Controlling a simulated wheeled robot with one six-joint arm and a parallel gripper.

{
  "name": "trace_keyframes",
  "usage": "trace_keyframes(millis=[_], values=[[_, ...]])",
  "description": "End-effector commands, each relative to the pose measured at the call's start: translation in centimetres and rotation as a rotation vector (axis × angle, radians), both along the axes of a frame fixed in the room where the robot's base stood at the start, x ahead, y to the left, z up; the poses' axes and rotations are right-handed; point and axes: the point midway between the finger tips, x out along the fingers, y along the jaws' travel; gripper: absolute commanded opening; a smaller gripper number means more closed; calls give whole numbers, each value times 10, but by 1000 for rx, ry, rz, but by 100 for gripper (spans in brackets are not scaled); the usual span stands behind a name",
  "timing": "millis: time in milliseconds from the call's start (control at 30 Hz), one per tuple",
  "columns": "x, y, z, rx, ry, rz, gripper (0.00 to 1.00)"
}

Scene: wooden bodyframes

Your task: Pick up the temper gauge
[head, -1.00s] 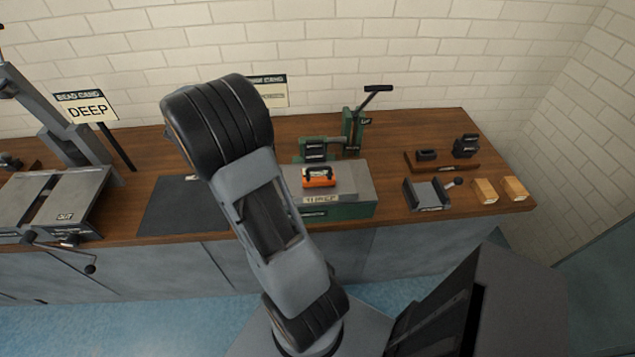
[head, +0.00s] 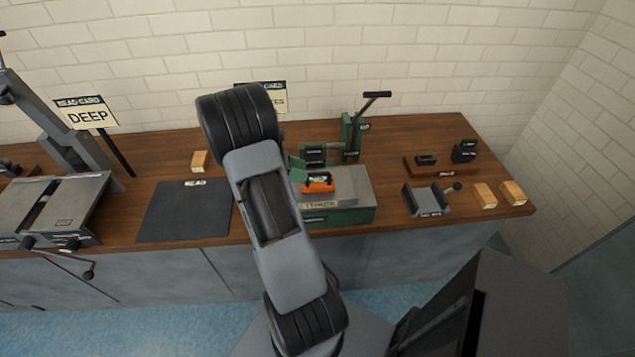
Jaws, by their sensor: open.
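I cannot tell for certain which thing is the temper gauge. A small orange piece with a dark top (head: 318,184) sits on the grey plate of a green bench machine (head: 340,216). The label on the machine's front is blurred and seems to begin with T. Small black pieces (head: 426,160) (head: 464,151) stand on a wooden board at the right. My arm rises in front of the bench, just left of the green machine, and hides part of it.
A grey machine with a crank (head: 60,205) stands at the left beside a sign reading DEEP (head: 88,113). A dark mat (head: 185,212) lies left of my arm, with a wooden block (head: 199,161) behind it. A grey cradle (head: 428,200) and two wooden blocks (head: 484,196) (head: 513,192) sit at the right.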

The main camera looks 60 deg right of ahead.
Motion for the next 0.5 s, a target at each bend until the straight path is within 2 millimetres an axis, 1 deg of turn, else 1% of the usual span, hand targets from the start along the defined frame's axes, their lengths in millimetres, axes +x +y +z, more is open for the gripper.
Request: trace_keyframes(millis=[300,400,500], values=[[-32,-18,-16,1,1,-4,47],[-38,-22,-19,1,2,-2,47],[-40,-23,-20,1,1,-1,47]])
